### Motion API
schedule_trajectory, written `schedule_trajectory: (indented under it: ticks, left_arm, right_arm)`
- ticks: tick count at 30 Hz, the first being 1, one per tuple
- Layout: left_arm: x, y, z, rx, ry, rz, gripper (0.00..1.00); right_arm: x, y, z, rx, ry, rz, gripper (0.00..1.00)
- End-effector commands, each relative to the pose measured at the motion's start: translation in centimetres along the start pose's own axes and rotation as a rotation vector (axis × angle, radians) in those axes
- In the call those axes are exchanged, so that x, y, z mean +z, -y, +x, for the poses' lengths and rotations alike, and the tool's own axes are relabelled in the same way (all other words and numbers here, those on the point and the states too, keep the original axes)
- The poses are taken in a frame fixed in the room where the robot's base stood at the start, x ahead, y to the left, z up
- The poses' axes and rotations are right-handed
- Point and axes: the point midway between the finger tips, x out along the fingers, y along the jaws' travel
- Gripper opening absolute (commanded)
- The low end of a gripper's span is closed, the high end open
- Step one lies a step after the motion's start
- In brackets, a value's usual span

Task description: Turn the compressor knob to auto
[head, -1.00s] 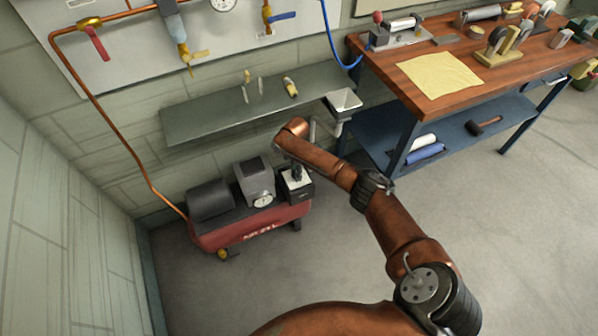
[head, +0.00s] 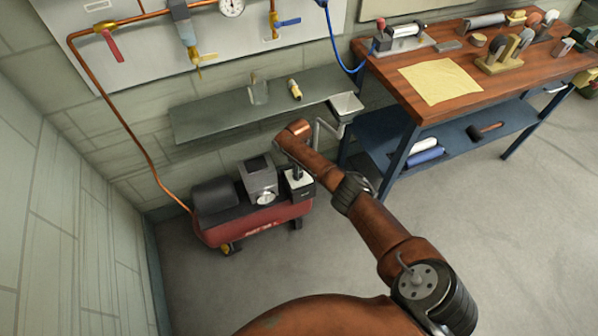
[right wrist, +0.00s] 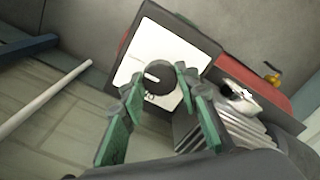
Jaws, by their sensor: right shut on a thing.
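The red air compressor (head: 262,226) stands on the floor against the wall. A dark box with a white face plate (right wrist: 140,57) sits at its right end; the box also shows in the head view (head: 306,191). The round black knob (right wrist: 159,77) is on that plate, with a white mark on its left part. My right gripper (right wrist: 157,80) is shut on the knob, a green-backed finger on each side. In the head view my right gripper (head: 297,174) is at the top of the box and hides the knob. Plate lettering is too small to read. My left gripper is out of view.
A grey motor housing with a gauge (head: 265,198) is close beside the box. A grey wall shelf (head: 220,113) hangs above the compressor. A workbench (head: 395,80) with a lower blue shelf stands to the right. The floor in front is clear.

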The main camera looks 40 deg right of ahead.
Motion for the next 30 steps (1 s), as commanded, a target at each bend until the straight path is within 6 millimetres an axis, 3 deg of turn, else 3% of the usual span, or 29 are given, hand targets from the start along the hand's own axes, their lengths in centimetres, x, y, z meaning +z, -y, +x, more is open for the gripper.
schedule_trajectory:
  ticks: [14, 15, 23, 30]
  left_arm:
    - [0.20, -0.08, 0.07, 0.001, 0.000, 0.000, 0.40]
    - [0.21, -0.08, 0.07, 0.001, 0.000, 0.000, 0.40]
    - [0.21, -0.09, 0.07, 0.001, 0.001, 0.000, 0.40]
    - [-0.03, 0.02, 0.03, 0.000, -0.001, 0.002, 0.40]
  right_arm:
    - [-0.02, 0.03, 0.03, -0.001, -0.001, 0.019, 0.05]
    - [-0.02, 0.03, 0.03, -0.001, -0.001, 0.019, 0.30]
    - [-0.01, 0.00, 0.01, 0.000, -0.001, 0.017, 0.47]
    - [-0.01, -0.01, -0.03, 0.000, -0.001, 0.017, 0.47]
